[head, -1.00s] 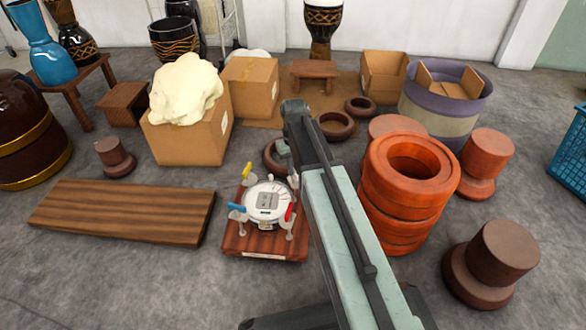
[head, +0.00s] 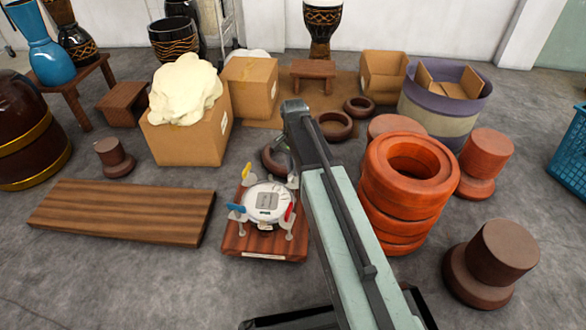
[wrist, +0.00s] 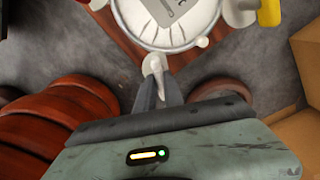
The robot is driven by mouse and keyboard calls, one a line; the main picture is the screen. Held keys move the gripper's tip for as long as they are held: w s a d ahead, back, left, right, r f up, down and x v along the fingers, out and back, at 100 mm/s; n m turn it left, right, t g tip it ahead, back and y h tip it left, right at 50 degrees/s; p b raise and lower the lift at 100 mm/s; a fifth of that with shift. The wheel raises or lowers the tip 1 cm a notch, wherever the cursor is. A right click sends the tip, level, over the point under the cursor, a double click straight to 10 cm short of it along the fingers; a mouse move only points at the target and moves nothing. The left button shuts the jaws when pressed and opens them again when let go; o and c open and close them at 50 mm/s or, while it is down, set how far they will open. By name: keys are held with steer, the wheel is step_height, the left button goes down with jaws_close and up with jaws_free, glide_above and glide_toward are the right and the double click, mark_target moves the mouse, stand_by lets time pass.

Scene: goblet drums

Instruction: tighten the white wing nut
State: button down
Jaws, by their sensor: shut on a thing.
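A round white gauge-like head (head: 265,201) sits on a small wooden base (head: 238,243) in the head view. Blue (head: 237,208), yellow (head: 246,170) and red (head: 289,212) wing nuts stand around its rim. The white wing nut (head: 293,181) is at the far right of the rim, partly hidden by my arm. In the wrist view, my gripper (wrist: 156,84) is shut on the white wing nut (wrist: 154,63), whose pale tip shows between and above the fingers. The white head's rim (wrist: 170,44) is just beyond it. The yellow wing nut (wrist: 269,12) shows at the upper right.
Stacked orange-brown rings (head: 403,190) stand close to the right of my arm. A wooden plank (head: 122,215) lies to the left. Cardboard boxes (head: 186,135) and dark rings (head: 335,126) are behind. Open grey floor lies in front of the plank.

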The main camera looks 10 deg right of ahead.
steer(key=m, duration=1.1)
steer(key=shift+w+m, duration=0.1)
steer(key=shift+m, duration=1.7)
steer(key=shift+a, duration=0.1)
steer(key=c, duration=1.5)
jaws_free()
steer(key=shift+o, duration=0.2)
